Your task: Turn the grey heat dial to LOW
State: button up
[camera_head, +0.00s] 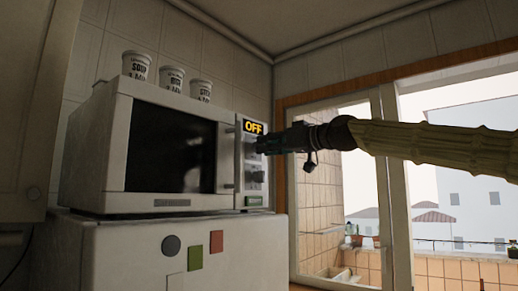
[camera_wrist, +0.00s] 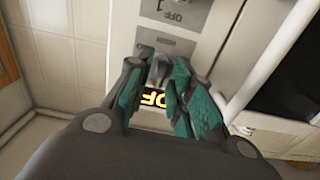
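The microwave (camera_head: 115,140) has a control panel on its right side, with a glowing yellow OFF sign (camera_head: 253,128) near the top. My gripper (camera_head: 262,143) reaches in from the right, at the panel just below that sign, and hides part of it. In the wrist view, which shows the panel upside down, a grey dial (camera_wrist: 158,68) stands between the teal-padded fingers of my gripper (camera_wrist: 158,76). The fingers are parted around it with a small gap visible; firm contact cannot be made out. The OFF sign (camera_wrist: 155,101) also shows there, partly covered.
A second control with a printed OFF plate (camera_wrist: 177,12) sits further along the panel. Several white cups (camera_head: 170,78) stand on the microwave, which rests on a white cabinet (camera_head: 130,255) with coloured magnets. A window frame (camera_head: 385,190) is behind my arm.

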jog(key=b+v, duration=0.1)
jog(key=v, duration=0.6)
dwell(0.4)
jog(key=shift+a, duration=0.15)
